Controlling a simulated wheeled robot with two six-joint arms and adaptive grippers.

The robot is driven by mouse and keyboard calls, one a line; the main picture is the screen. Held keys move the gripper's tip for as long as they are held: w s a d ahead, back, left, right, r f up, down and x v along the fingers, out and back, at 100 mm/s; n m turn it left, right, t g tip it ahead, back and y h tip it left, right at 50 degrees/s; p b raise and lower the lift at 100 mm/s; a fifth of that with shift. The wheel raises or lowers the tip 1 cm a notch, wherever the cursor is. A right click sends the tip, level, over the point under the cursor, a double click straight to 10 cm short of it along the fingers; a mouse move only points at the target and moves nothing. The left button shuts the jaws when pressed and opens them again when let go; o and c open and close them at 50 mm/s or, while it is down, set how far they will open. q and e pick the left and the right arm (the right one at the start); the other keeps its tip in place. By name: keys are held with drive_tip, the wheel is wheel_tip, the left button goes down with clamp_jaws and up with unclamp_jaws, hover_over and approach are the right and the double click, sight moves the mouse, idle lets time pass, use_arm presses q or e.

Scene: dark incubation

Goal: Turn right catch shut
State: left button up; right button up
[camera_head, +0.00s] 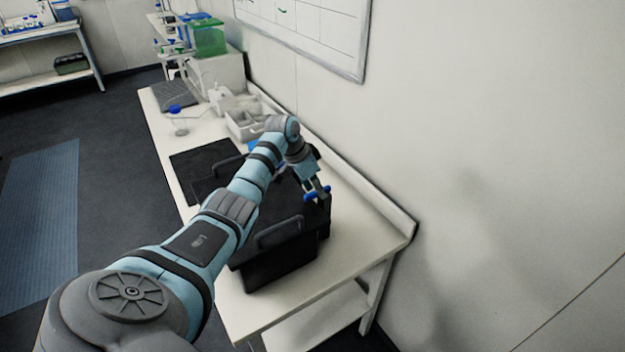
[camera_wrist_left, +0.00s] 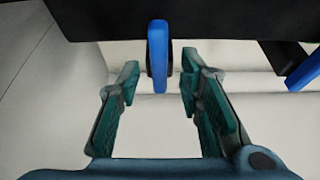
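A black box (camera_head: 282,262) with dark handles stands on the white bench. Blue catches are on its wall-facing side; one blue catch (camera_head: 318,193) shows beside my left gripper (camera_head: 316,187) in the head view. In the left wrist view, one blue catch (camera_wrist_left: 160,60) hangs upright from the box edge, lying between the open fingertips, with a gap visible on both sides. A second blue catch (camera_wrist_left: 306,71) is slanted at the right edge, partly cut off. My left gripper is open and empty. My right gripper is not in view.
The white wall rises close behind the bench (camera_head: 365,240). A black mat (camera_head: 195,160), a grey-white tray (camera_head: 243,125) and lab equipment stand farther along it. The near right bench end is clear.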

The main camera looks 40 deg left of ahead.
use_arm(q)
drive_tip(key=v, duration=1.1)
drive_tip(key=shift+r, duration=0.2)
